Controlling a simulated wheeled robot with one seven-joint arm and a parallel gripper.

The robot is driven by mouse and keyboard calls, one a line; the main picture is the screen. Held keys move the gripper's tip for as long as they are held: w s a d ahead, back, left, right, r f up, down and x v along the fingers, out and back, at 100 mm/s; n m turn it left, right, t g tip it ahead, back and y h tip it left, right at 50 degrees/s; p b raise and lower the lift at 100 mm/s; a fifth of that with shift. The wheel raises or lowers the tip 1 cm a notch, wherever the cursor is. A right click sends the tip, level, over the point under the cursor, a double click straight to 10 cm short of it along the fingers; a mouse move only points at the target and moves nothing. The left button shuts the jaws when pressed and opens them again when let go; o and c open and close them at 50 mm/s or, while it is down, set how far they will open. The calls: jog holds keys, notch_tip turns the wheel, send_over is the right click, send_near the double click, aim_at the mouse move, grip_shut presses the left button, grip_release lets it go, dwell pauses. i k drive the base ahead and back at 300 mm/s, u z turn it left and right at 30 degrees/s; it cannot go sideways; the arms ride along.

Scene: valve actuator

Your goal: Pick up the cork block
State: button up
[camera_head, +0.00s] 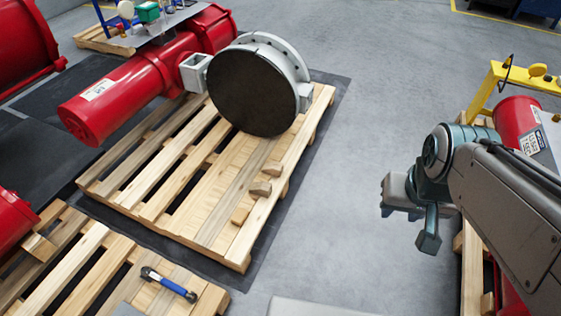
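Three small tan-brown blocks lie in a loose row on the right part of the middle wooden pallet (215,205). The far block (272,168) is nearest the big valve disc, the middle block (260,188) is just in front of it, and the near block (239,215) is closest to the pallet's front corner. I cannot tell from their look which one is cork. My gripper (403,210) hangs over the grey floor to the right of the pallet, well apart from the blocks. Its fingers are small and partly hidden by my wrist, so its opening is unclear.
A red actuator (120,100) with a large dark-faced valve disc (255,92) stands on the pallet behind the blocks. A blue-handled tool (170,285) lies on the front pallet. A yellow frame (490,90) stands at right. The floor (350,150) between is clear.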

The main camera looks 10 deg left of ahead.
aim_at(240, 216)
jog(key=u, duration=0.05)
jog(key=i, duration=1)
jog(key=u, duration=0.9)
jog(key=i, duration=0.55)
jog(key=u, duration=0.5)
